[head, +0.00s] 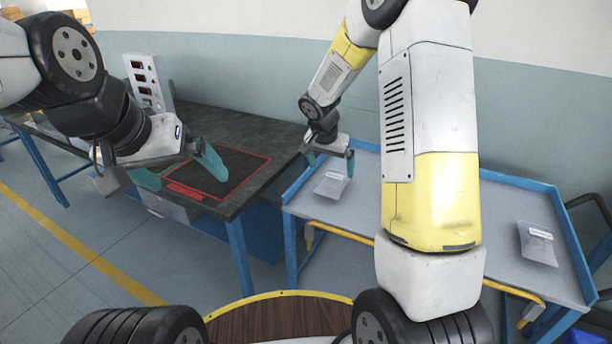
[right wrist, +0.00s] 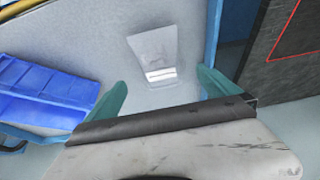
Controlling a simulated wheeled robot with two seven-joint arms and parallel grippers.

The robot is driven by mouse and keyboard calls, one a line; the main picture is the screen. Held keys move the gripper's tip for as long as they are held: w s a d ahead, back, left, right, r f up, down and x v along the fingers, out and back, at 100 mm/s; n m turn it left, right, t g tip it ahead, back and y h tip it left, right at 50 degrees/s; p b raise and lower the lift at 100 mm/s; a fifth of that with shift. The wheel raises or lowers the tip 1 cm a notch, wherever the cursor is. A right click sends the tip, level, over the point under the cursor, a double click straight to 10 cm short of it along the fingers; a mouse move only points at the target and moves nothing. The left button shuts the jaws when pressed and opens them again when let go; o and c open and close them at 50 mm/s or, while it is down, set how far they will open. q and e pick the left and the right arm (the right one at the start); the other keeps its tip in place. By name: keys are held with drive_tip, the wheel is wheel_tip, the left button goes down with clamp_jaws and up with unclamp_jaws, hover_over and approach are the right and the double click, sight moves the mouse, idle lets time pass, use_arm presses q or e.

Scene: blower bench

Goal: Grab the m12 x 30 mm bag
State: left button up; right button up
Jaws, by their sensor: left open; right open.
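A small clear bag with a white label (head: 332,185) lies flat on the grey tray table, below my right gripper (head: 330,162). It also shows in the right wrist view (right wrist: 156,54), ahead of and between the open teal fingers, apart from them. A second clear bag with a white label (head: 537,243) lies at the right end of the same table. The label print is too small to read, so I cannot tell which bag is the m12 x 30 mm one. My left gripper (head: 182,176) is open and empty over the dark bench.
The grey table (head: 338,218) has raised blue edges and is bare between the bags, partly hidden by my right arm. The dark bench (head: 262,135) carries a red-outlined mat (head: 240,170) and a control box (head: 150,84). A blue bin (right wrist: 40,95) shows in the right wrist view.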

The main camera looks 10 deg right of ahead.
sight(333, 177)
drive_tip(key=shift+w+a+f, duration=0.1)
drive_tip(key=shift+w+f, duration=0.1)
drive_tip(key=shift+f, duration=0.25)
drive_tip(key=x, duration=0.7)
drive_tip(key=shift+w+d, duration=0.15)
drive_tip(key=shift+d, duration=0.2)
drive_tip(key=shift+r, duration=0.1)
drive_tip(key=c, duration=2)
